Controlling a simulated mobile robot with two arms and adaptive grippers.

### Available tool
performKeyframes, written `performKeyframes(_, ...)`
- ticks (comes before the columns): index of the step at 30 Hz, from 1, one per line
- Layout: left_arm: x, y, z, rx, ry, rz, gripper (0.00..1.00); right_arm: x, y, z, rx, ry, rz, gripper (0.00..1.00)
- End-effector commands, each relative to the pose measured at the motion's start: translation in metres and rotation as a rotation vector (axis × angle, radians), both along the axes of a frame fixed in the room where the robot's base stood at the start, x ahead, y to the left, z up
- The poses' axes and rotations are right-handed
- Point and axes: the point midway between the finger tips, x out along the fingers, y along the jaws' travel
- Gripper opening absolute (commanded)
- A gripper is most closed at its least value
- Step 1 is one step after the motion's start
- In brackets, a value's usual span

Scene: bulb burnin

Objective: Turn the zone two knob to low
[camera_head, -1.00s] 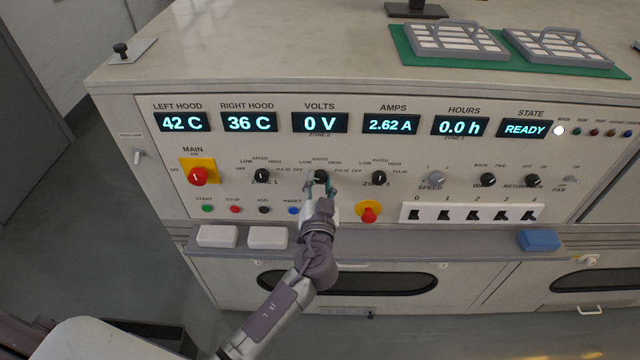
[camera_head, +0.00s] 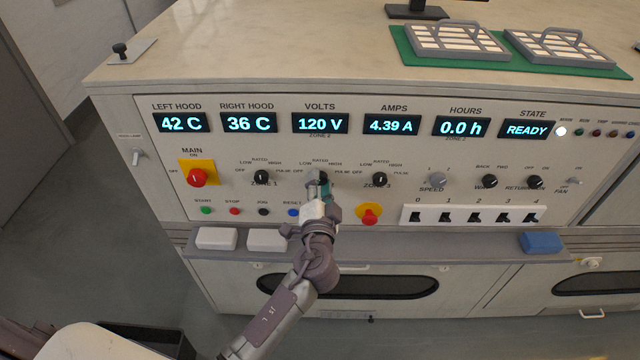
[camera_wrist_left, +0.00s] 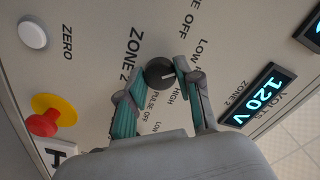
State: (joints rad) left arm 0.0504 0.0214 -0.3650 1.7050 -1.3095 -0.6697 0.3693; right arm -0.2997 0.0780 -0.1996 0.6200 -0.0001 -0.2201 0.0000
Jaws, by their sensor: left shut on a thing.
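The zone 2 knob (camera_wrist_left: 158,72) is a round black dial with a white pointer line. In the wrist view its line points toward the display side; I cannot tell exactly which label it meets. My left gripper (camera_wrist_left: 152,80) has its two fingers closed on opposite sides of the knob. In the head view the left gripper (camera_head: 318,190) covers part of the knob (camera_head: 318,177) and labels around it. The zone 2 volts display (camera_head: 320,123) reads 120 V, and the amps display (camera_head: 391,124) reads 4.39 A. My right gripper is not in view.
The zone 1 knob (camera_head: 261,177) and zone 3 knob (camera_head: 380,179) flank it. A red emergency-type button (camera_head: 369,214) on yellow sits just below right. The main red switch (camera_head: 197,177) is left. A row of rocker switches (camera_head: 473,216) is lower right.

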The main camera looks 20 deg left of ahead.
Motion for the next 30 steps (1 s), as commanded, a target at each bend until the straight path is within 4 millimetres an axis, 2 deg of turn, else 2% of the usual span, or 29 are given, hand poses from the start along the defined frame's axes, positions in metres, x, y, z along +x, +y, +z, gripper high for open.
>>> performKeyframes(11,0.0,-0.001,0.0,0.002,0.001,-0.001,0.0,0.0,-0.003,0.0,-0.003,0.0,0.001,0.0)
performKeyframes(12,0.0,-0.001,0.0,0.002,0.001,-0.001,0.41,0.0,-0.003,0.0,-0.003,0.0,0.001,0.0)
performKeyframes(15,0.0,0.0,0.0,0.002,0.001,-0.001,0.58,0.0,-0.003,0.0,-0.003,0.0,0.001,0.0)
performKeyframes(16,0.0,0.0,0.0,0.002,0.001,-0.001,0.6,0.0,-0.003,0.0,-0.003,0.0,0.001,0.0)
performKeyframes(25,-0.001,-0.001,0.0,0.002,0.001,-0.001,0.6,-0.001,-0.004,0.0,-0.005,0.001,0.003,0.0)
performKeyframes(30,-0.019,-0.006,-0.001,-0.001,0.003,-0.001,0.6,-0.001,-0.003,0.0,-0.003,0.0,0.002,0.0)
